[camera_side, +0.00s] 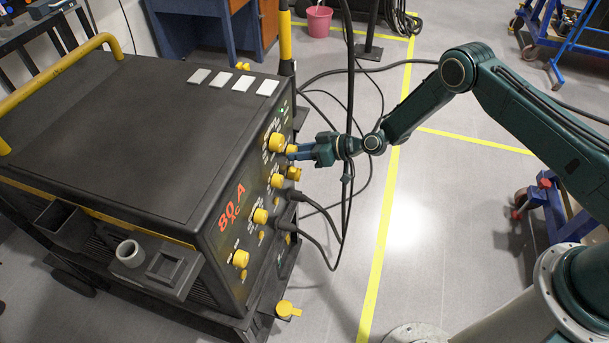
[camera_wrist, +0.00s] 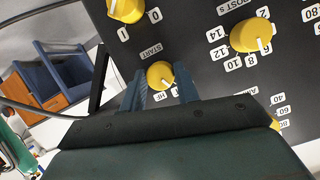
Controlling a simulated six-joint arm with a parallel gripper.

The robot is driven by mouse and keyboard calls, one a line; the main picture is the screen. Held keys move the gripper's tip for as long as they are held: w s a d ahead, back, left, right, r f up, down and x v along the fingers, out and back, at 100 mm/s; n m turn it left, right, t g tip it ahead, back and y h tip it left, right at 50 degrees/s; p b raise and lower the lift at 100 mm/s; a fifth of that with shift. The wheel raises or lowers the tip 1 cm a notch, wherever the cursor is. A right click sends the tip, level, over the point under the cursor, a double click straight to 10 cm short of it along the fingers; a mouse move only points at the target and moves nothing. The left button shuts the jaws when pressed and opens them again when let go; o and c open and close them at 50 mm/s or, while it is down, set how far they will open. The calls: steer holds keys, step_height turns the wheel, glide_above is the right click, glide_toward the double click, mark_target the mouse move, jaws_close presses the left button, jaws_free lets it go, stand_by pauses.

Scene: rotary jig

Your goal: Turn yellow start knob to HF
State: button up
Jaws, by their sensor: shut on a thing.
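The yellow start knob (camera_wrist: 160,74) is on the dark front panel of the welding machine, beside the word START in the wrist view. It also shows in the side view (camera_side: 291,149), at the fingertips. My gripper (camera_wrist: 161,88) has one blue finger on each side of this knob and is shut on it. In the side view my gripper (camera_side: 297,153) reaches the panel from the right. A small white HF label (camera_wrist: 160,97) shows below the knob, between the fingers. The knob's white mark points toward the lower part of the picture; its exact setting is hard to tell.
A larger yellow knob (camera_wrist: 250,35) with numbers around it and a yellow 0/1 switch (camera_wrist: 126,9) flank the start knob. Other yellow knobs (camera_side: 260,216) sit lower on the panel. Black cables (camera_side: 318,215) hang close to my gripper.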

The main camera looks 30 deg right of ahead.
steer(key=m+y, duration=0.1)
steer(key=m, duration=0.1)
steer(key=m+g+y, duration=0.1)
steer(key=shift+w+d+m+g, duration=0.1)
steer(key=shift+d+m+g, duration=0.05)
steer(key=shift+m+g, duration=0.2)
steer(key=m+g+y, duration=0.1)
steer(key=m+y, duration=0.1)
steer(key=m, duration=0.2)
steer(key=shift+f, duration=0.1)
steer(key=shift+y, duration=0.3)
steer(key=o, duration=1)
steer(key=shift+c, duration=0.2)
steer(key=shift+d, duration=0.15)
steer(key=v, duration=1.3)
steer(key=shift+s+d, duration=0.15)
steer(key=shift+s, duration=0.1)
steer(key=shift+r, duration=0.2)
